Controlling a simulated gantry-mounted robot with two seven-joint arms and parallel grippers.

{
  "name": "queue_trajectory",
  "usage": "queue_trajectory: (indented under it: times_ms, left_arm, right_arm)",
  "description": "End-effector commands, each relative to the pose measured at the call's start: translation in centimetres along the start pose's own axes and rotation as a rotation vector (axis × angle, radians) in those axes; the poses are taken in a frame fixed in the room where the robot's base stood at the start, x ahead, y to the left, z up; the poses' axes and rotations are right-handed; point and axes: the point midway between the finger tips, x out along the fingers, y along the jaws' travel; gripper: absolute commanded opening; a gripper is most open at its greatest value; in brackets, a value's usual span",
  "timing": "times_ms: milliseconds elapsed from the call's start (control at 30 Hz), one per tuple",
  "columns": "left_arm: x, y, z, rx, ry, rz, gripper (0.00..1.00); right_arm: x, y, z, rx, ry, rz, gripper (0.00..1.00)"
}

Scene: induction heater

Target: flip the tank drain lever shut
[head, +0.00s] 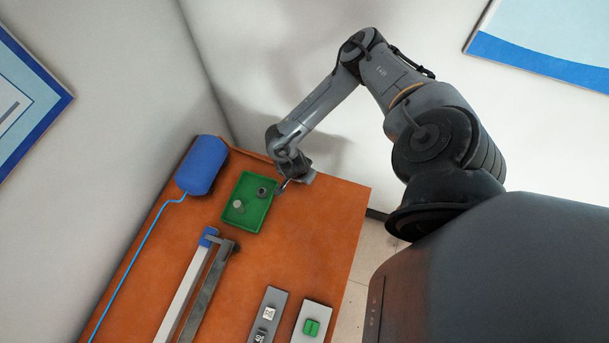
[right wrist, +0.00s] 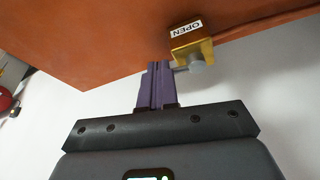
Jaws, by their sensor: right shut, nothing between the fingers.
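In the right wrist view, a brass-coloured block (right wrist: 183,41) with a white "OPEN" label (right wrist: 186,29) is fixed at the edge of the orange-brown table. A grey rounded lever end (right wrist: 200,67) sticks out below the block. My right gripper (right wrist: 160,66) has its purple fingers together and empty, just left of the block and lever. Whether they touch the lever I cannot tell. In the head view, my right gripper (head: 283,188) is at the table's far edge, beside the green tray. The lever cannot be made out there. My left gripper is not in view.
White walls stand close behind.

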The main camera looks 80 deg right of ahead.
Motion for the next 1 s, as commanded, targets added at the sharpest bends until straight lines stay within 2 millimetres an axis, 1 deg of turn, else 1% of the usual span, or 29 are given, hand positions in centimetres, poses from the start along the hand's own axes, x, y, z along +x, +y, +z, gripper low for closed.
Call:
queue_trajectory:
  times_ms: [33, 400, 867, 1000]
  left_arm:
    - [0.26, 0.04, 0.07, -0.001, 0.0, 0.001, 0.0]
    - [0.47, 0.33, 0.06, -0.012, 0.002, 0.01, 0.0]
    - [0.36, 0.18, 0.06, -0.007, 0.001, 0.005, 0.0]
    - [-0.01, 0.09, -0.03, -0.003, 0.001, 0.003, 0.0]
  right_arm:
    - [0.38, 0.23, -0.12, 0.0, 0.004, 0.005, 0.0]
    - [0.18, 0.19, -0.14, -0.006, 0.0, 0.003, 0.0]
    - [-0.05, 0.1, 0.0, -0.007, -0.002, 0.001, 0.0]
    - [-0.4, 0.27, 0.44, -0.005, -0.003, 0.003, 0.0]
